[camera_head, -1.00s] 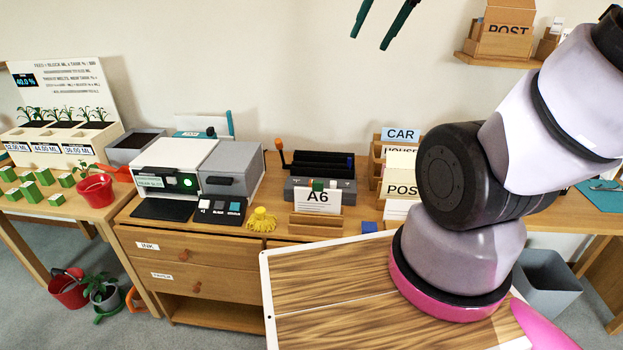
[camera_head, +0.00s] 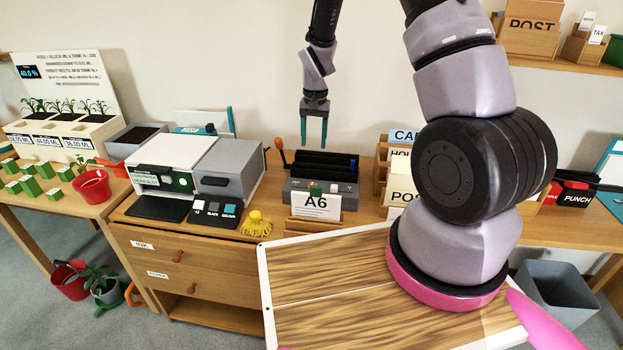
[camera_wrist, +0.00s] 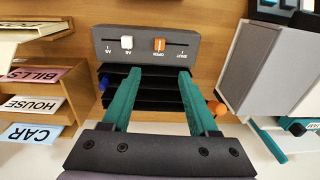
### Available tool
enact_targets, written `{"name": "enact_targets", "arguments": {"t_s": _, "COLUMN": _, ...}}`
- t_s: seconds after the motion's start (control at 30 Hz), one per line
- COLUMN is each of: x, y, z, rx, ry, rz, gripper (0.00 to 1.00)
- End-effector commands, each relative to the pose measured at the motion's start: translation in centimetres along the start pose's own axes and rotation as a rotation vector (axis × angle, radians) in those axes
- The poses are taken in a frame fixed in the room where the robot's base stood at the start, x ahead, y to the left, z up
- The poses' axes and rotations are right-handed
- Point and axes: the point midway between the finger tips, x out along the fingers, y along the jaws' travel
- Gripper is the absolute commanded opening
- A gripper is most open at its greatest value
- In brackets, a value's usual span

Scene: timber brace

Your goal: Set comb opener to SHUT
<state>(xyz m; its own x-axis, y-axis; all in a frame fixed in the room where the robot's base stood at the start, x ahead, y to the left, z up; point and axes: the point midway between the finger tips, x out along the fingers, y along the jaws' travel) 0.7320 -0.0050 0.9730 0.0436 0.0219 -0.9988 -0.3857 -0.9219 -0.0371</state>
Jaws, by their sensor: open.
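The comb opener (camera_head: 349,190) is a grey box with black combs, standing on the wooden desk. In the wrist view its front panel (camera_wrist: 190,48) appears upside down. It carries a white slider (camera_wrist: 126,42) at the A5/A6 marks and an orange slider (camera_wrist: 159,45) beside OPEN, with SHUT marked to the picture's right. My gripper (camera_head: 314,143) hangs fingers down above the opener, open and empty. In the wrist view its teal fingers (camera_wrist: 160,70) point towards the panel, apart from both sliders. In the head view the A6 card partly hides the panel.
The A6 card (camera_head: 316,206) stands in a wooden holder in front of the opener. An orange-knobbed lever (camera_head: 279,145) rises at its left. A grey-white machine (camera_head: 225,165) stands left, and labelled sorter trays (camera_head: 400,165) stand right. A yellow brush-like thing (camera_head: 256,224) lies in front.

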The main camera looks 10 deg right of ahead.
Motion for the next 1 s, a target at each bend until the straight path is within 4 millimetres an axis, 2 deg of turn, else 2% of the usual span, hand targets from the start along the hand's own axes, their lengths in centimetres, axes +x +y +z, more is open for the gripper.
{"name": "enact_targets", "arguments": {"t_s": 0.03, "x": 1.9, "y": -0.1, "z": 0.1, "rx": -0.001, "ry": -0.015, "rz": 0.015, "gripper": 0.6}}
{"name": "enact_targets", "arguments": {"t_s": 0.1, "x": 3.5, "y": -0.1, "z": 0.2, "rx": -0.003, "ry": -0.024, "rz": 0.027, "gripper": 0.6}}
{"name": "enact_targets", "arguments": {"t_s": 0.37, "x": 6.3, "y": -0.1, "z": 0.4, "rx": -0.004, "ry": -0.034, "rz": 0.039, "gripper": 0.6}}
{"name": "enact_targets", "arguments": {"t_s": 0.8, "x": 13.9, "y": 0.2, "z": 0.7, "rx": -0.004, "ry": -0.034, "rz": 0.039, "gripper": 0.6}}
{"name": "enact_targets", "arguments": {"t_s": 1.0, "x": 15.7, "y": 0.2, "z": 0.7, "rx": -0.005, "ry": -0.032, "rz": 0.038, "gripper": 0.6}}
